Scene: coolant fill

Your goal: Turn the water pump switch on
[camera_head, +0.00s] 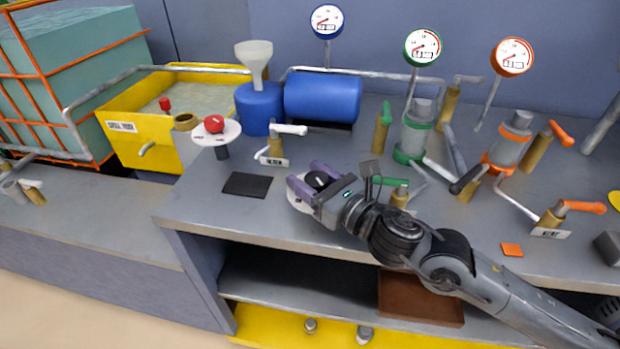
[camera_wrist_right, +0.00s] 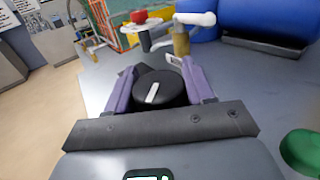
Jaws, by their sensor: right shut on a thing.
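The water pump switch is a black round knob (camera_head: 317,180) with a white pointer line, on a pale round plate (camera_head: 299,201) near the front of the grey bench. My right gripper (camera_head: 311,179) reaches in from the right and is shut on the knob. In the right wrist view the knob (camera_wrist_right: 158,90) sits between the two purple fingers of my right gripper (camera_wrist_right: 160,88), with its white line tilted slightly right of upright. The fingers and gripper body hide part of the plate. My left gripper is not in view.
A red button (camera_head: 214,124) on a white disc and a black pad (camera_head: 247,184) lie left of the knob. A white-handled valve (camera_head: 288,130) stands behind it. A green-handled valve (camera_head: 392,183) is close to my right wrist. The bench's front edge is near.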

